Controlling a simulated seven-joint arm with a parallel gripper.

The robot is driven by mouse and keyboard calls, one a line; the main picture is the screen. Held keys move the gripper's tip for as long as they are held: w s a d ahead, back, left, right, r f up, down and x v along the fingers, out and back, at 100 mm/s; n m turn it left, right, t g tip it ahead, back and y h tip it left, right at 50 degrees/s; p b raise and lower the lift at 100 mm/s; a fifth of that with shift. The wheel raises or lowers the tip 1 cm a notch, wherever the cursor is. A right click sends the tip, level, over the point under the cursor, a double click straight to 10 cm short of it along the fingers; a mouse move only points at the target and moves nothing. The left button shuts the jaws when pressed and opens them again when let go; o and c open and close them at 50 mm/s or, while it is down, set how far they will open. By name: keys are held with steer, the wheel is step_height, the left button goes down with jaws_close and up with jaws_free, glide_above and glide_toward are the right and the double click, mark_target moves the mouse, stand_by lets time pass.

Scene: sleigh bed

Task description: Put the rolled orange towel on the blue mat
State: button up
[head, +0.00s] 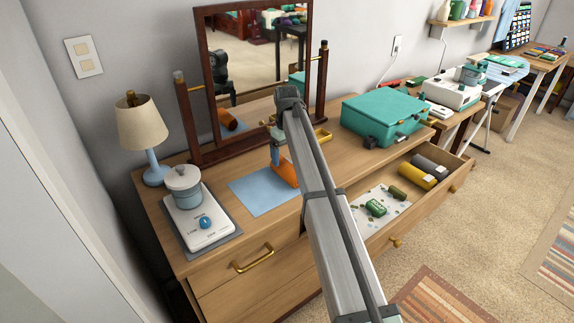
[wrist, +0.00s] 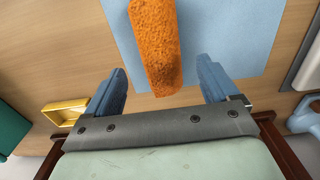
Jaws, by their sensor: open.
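The rolled orange towel (head: 286,173) lies on the right part of the blue mat (head: 252,193) on the dresser top. In the wrist view the towel (wrist: 155,45) runs lengthwise over the mat (wrist: 235,40), and its near end reaches about the mat's edge or slightly past it. My gripper (wrist: 163,88) is open, with one blue finger on each side of the towel's near end and visible gaps. In the head view my arm hides part of the towel and most of my gripper (head: 276,156).
A mirror (head: 262,60) stands behind the mat. A yellow tray (head: 321,136) and teal case (head: 395,118) are to the right; a scale with a jar (head: 200,222) and a lamp (head: 143,125) are left. An open drawer (head: 400,220) holds several rolls.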

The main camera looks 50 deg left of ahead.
mark_target(287, 165)
steer(key=shift+r, duration=2.65)
